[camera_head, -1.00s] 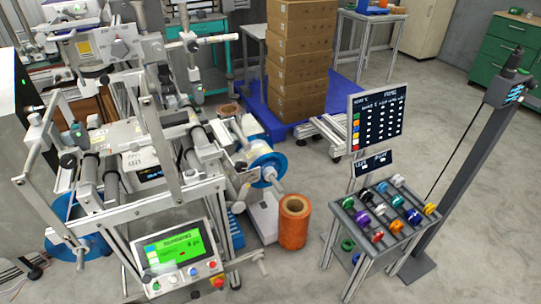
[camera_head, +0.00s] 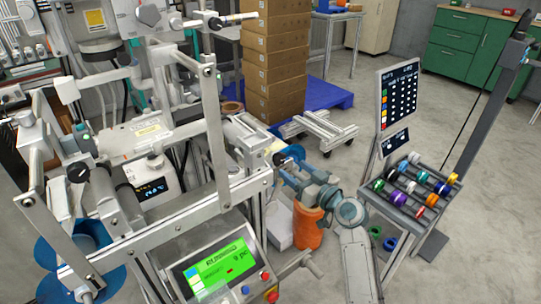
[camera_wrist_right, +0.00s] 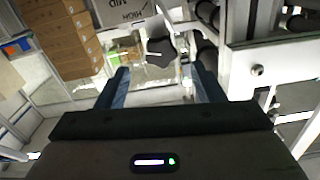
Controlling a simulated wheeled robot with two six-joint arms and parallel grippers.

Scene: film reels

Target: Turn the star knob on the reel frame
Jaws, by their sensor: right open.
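The reel frame (camera_head: 190,218) is a large silver metal machine on the left of the head view. A dark star knob (camera_wrist_right: 161,50) with several lobes shows in the right wrist view, ahead of my right gripper (camera_wrist_right: 160,72). Two blue fingers stand open on either side of the gap, and nothing is held between them. In the head view my right gripper (camera_head: 287,168) reaches the right end of the frame, close to a small dark knob (camera_head: 282,161). Contact cannot be told. My left gripper is not in view.
A green-screened control panel (camera_head: 222,262) is at the front. A rack of coloured spools (camera_head: 408,193) with a sign (camera_head: 398,92) stands to the right. Stacked boxes (camera_head: 275,75) are behind.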

